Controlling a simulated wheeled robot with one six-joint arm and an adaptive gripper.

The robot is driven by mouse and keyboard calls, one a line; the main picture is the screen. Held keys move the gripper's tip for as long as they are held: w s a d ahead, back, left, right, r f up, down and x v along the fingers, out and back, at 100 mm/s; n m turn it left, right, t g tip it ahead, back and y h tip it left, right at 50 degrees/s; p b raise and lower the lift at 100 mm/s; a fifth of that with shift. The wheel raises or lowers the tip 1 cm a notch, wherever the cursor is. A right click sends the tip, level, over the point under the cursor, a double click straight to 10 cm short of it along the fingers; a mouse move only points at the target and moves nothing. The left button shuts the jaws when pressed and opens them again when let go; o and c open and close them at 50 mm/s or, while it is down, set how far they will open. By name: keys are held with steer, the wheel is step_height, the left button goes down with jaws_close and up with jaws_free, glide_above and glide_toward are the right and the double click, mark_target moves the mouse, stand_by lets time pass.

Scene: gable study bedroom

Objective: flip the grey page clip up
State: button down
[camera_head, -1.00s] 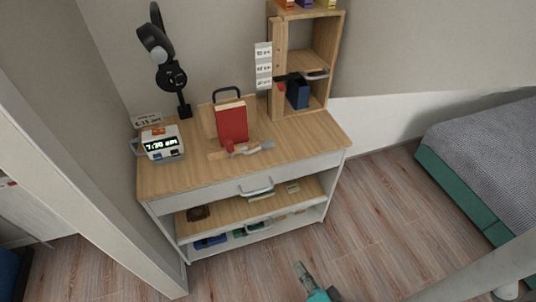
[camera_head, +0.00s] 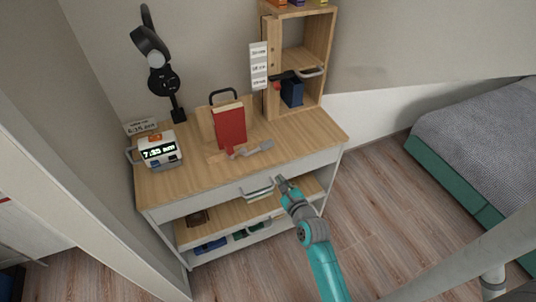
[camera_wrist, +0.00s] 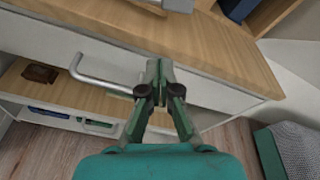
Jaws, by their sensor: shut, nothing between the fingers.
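The grey page clip (camera_head: 264,146) lies low, sticking out to the right from the front of the wooden book stand (camera_head: 206,124) on the desk top. A red book (camera_head: 230,126) stands upright on the stand behind it. In the wrist view a grey piece that looks like the clip (camera_wrist: 179,5) is cut off by the top edge. My gripper (camera_head: 281,181) is shut and empty, in front of the desk's front edge, below and to the right of the clip and apart from it. The shut fingers also show in the wrist view (camera_wrist: 159,68).
The desk's drawer handle (camera_head: 257,191) projects close to the left of my gripper; it also shows in the wrist view (camera_wrist: 100,80). The right desk top is clear.

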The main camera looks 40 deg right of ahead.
mark_target(271, 159)
steer(key=w+d+m, duration=0.1)
steer(key=w+d+r+m, duration=0.1)
steer(key=w, duration=0.1)
steer(key=shift+d+r, duration=0.1)
steer(key=shift+d, duration=0.1)
steer(key=x, duration=1)
